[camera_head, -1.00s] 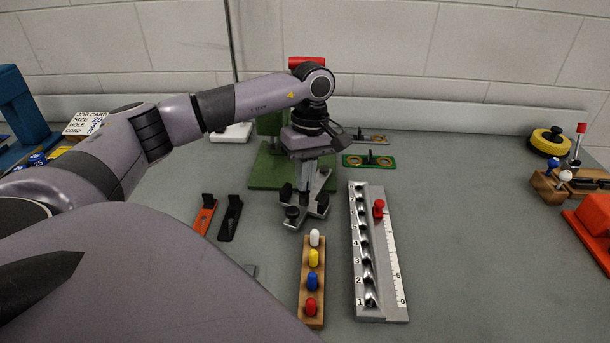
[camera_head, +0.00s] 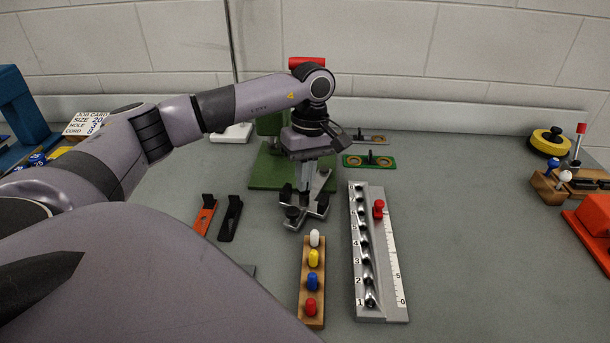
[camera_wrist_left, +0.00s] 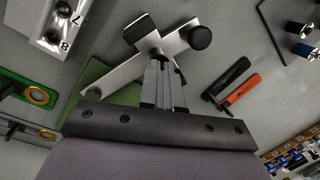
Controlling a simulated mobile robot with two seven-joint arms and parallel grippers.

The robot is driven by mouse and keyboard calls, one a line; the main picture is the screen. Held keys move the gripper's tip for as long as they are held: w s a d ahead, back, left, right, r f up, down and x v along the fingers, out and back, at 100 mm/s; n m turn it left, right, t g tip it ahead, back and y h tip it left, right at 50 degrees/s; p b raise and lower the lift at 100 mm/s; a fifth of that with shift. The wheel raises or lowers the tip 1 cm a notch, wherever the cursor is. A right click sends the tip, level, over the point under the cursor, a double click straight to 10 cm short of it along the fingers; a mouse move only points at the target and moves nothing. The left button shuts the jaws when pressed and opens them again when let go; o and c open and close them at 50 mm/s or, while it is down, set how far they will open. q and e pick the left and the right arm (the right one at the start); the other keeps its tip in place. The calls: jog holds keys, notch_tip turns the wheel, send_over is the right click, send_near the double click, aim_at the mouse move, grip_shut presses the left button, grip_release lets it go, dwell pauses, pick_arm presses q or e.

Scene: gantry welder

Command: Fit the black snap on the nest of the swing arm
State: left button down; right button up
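The black snap (camera_head: 230,218) lies on the table beside an orange one (camera_head: 204,216); in the left wrist view the black snap (camera_wrist_left: 226,80) shows right of my fingers. The swing arm (camera_head: 318,207) looks like a silver crossed bar with black ends and a round black knob; the left wrist view also shows it (camera_wrist_left: 120,75). My left gripper (camera_head: 305,186) points down over its middle. Its fingers (camera_wrist_left: 160,62) are close together at a dark part there. Whether they grip it is unclear. I cannot make out the nest. My right gripper is out of view.
A wooden strip with coloured pegs (camera_head: 306,312) and a numbered grey rack (camera_head: 397,304) stand in front. A green base (camera_head: 264,175) is behind the swing arm, with a green plate (camera_head: 352,160) to its right. The table's right middle is clear.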

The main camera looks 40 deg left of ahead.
pick_arm(q)
jog(key=c, duration=1.3)
grip_release()
jog(key=shift+o, duration=0.2)
jog(key=shift+r, duration=0.1)
notch_tip(320, 180, up, 7)
jog(key=w, duration=0.1)
jog(key=shift+a+b, duration=0.15)
jog(key=shift+b, duration=0.2)
